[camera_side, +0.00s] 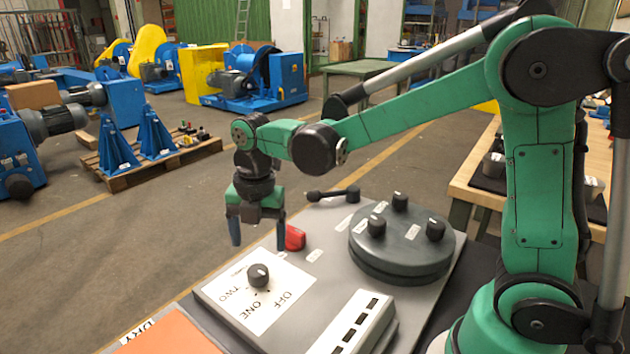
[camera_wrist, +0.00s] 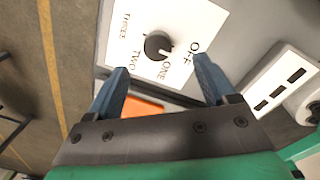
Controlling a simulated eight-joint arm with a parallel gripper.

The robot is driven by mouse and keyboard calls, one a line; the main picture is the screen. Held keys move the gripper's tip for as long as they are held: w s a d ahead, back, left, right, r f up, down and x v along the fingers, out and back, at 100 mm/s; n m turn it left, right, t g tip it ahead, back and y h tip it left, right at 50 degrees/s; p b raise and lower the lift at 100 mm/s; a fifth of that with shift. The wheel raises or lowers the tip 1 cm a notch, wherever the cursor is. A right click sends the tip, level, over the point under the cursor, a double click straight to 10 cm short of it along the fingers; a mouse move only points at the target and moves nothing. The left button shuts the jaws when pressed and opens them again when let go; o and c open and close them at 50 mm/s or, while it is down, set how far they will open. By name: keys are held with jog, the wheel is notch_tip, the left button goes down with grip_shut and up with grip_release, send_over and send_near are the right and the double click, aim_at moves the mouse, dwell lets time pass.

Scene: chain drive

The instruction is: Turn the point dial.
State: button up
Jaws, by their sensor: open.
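A dark round dial knob (camera_side: 258,275) stands on a white label card (camera_side: 244,308) at the front left of the grey panel. In the side view the card reads OFF, ONE and TWO; in the wrist view it also reads THREE. My gripper (camera_side: 256,247) is open and empty, pointing down above and behind the knob in the side view. In the wrist view the knob (camera_wrist: 158,45) lies ahead of my open fingertips (camera_wrist: 162,76), roughly centred between them and not touching. The exact pointer direction is hard to tell.
The grey panel (camera_side: 318,218) also bears a red part (camera_side: 294,238), a black lever (camera_side: 333,194), a dark round plate (camera_side: 400,255) with several small knobs, and a white block (camera_side: 352,322) with dark slots. An orange surface (camera_side: 168,334) is at the front.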

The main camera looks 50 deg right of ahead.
aim_at(258, 269)
jog(key=shift+w+a+f+n+g, duration=0.15)
jog(key=shift+f+n, duration=0.2)
jog(key=shift+n, duration=0.25)
jog(key=shift+w+a+f+n+g, duration=0.15)
jog(key=shift+f+n, duration=0.15)
jog(key=shift+n, duration=0.3)
jog(key=shift+f, duration=2.8)
jog(key=shift+d, duration=0.1)
grip_shut()
